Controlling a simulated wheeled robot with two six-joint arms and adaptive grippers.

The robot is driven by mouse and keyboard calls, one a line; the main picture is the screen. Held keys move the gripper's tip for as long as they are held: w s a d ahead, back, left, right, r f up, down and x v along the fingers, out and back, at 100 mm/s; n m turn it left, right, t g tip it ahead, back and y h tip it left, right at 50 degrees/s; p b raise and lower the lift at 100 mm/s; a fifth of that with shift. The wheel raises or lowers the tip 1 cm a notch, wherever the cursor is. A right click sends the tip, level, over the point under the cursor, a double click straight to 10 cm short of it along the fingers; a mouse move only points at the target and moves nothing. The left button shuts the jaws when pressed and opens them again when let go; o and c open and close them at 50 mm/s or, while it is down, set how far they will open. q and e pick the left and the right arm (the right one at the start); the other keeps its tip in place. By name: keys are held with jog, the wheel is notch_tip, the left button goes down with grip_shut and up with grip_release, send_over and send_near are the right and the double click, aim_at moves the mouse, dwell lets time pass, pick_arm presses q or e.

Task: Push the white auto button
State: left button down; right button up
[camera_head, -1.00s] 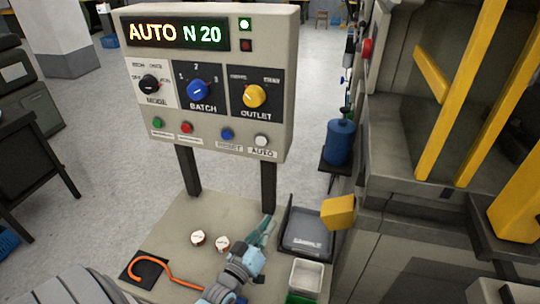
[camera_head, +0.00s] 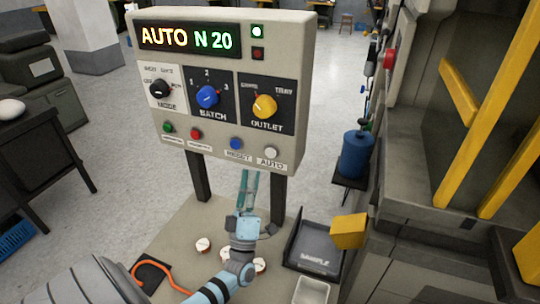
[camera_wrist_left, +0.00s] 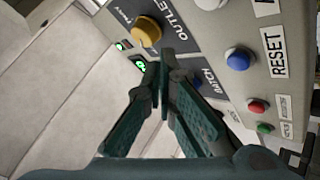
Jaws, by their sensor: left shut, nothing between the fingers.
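The white AUTO button (camera_head: 271,153) is at the lower right of the grey control panel (camera_head: 297,100), above its AUTO label. It also shows cut off at the top edge of the left wrist view (camera_wrist_left: 209,3). My left gripper (camera_head: 249,175) is shut and empty, pointing up. In the head view its tips are just below the panel's lower edge, left of and below the white button, apart from it. In the wrist view the fingers (camera_wrist_left: 166,60) overlap the panel's BATCH area. My right gripper is not in view.
The blue RESET button (camera_head: 236,143) is left of the white one, then red (camera_head: 195,134) and green (camera_head: 168,127) ones. The display (camera_head: 190,38) reads AUTO N 20. A dark tray (camera_head: 315,252), white box (camera_head: 311,290) and yellow block (camera_head: 349,230) are at right.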

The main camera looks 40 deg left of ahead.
aim_at(271, 152)
pick_arm(q)
jog(key=w+a+b, duration=0.2)
jog(key=w+b, duration=0.1)
jog(key=w, duration=0.3)
jog(key=shift+w, duration=0.25)
jog(key=shift+a+b, duration=0.1)
jog(key=shift+b, duration=0.25)
dwell(0.8)
jog(key=shift+w+a, duration=0.1)
jog(key=shift+w, duration=0.3)
jog(key=shift+w+a+b, duration=0.15)
jog(key=shift+w+b, duration=0.3)
jog(key=shift+b, duration=0.2)
dwell(0.4)
jog(key=shift+s, duration=0.1)
jog(key=shift+s+d+p, duration=0.3)
jog(key=shift+s+p, duration=0.3)
jog(key=shift+s, duration=0.2)
